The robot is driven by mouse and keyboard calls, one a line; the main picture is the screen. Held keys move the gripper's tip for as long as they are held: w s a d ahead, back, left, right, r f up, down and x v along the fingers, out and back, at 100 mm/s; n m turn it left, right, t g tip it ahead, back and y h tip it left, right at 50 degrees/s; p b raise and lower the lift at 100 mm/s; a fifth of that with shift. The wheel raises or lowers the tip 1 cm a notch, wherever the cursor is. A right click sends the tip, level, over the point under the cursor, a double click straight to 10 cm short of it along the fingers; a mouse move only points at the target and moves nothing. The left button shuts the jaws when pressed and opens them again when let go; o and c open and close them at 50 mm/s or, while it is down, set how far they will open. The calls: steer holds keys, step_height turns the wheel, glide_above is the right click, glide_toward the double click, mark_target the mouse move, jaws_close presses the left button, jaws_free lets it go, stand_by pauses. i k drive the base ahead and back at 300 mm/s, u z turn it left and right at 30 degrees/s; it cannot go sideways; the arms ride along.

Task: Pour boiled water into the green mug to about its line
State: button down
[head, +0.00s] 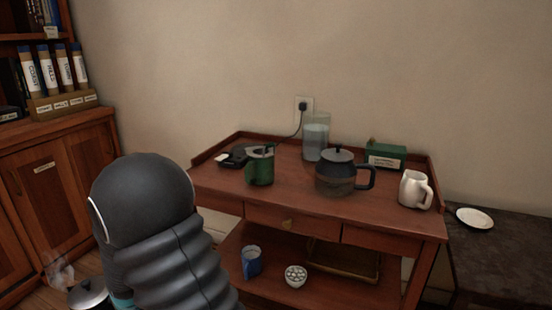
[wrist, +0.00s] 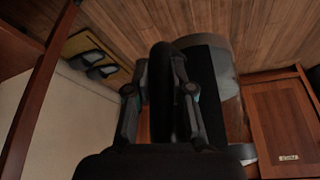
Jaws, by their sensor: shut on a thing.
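The green mug (head: 261,171) stands upright on the cart top, left of centre; something pale shows at its rim. I cannot make out its line or what is inside. My gripper (wrist: 160,100) is shut on the black handle of a kettle (wrist: 227,80), whose grey body is partly hidden behind the handle. In the head view the silvery kettle lid (head: 88,291) shows at the lower left edge, with faint steam beside it, and my arm hides the gripper. The kettle is low, left of the cart and well apart from the mug.
On the wooden cart (head: 300,208) stand a glass teapot (head: 335,181), a glass water jug (head: 316,136), a white mug (head: 413,190), a green box (head: 386,155) and a black base (head: 232,157). The lower shelf holds a blue cup (head: 251,262) and a small bowl (head: 296,276). A cabinet (head: 50,190) stands left.

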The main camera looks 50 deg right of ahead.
mark_target(260, 171)
steer(key=z, duration=0.35)
steer(key=i, duration=0.35)
steer(key=z, duration=0.35)
